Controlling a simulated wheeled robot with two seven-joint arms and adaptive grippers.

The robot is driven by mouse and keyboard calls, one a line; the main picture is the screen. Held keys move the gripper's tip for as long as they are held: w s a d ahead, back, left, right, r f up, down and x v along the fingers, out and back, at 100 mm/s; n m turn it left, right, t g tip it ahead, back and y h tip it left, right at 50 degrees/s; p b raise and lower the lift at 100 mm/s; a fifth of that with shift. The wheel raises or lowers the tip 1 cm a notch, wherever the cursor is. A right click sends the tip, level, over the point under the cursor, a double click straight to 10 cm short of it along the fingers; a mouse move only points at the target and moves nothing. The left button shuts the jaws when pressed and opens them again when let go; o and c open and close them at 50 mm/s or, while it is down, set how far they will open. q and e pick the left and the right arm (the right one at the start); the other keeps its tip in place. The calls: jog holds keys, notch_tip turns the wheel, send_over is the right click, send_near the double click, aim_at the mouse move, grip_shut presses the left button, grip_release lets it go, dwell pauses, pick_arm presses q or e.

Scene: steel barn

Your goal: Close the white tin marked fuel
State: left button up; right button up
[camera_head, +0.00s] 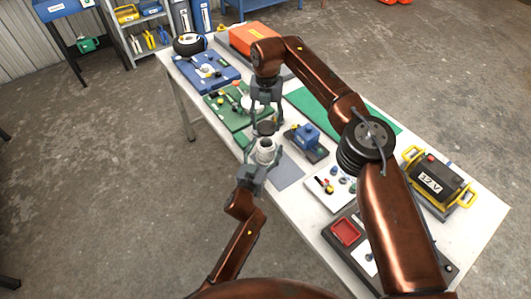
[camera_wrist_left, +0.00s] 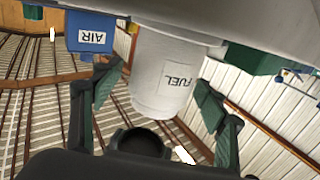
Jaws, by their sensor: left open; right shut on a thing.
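The white tin marked fuel (camera_head: 266,153) stands at the table's front edge in the head view. In the left wrist view the tin (camera_wrist_left: 165,72) shows its FUEL label between my fingers. My left gripper (camera_head: 262,161) is open, with one finger on each side of the tin; its fingers also show in the left wrist view (camera_wrist_left: 150,105). My right gripper (camera_head: 266,116) comes from above and is shut on a dark round lid (camera_head: 265,128). The lid is just above the tin's mouth; whether they touch I cannot tell.
A blue tin marked AIR (camera_wrist_left: 91,33) shows beside the fuel tin in the left wrist view. A blue block on a dark base (camera_head: 306,137) stands just right of the grippers. A green board (camera_head: 228,110) with small parts lies behind left. A grey mat (camera_head: 287,173) is bare.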

pick_arm(q)
jog(key=shift+w, duration=0.1)
jog(key=c, duration=1.8)
pick_arm(e)
jog(key=shift+w+f, duration=0.1)
jog(key=shift+f, duration=2.35)
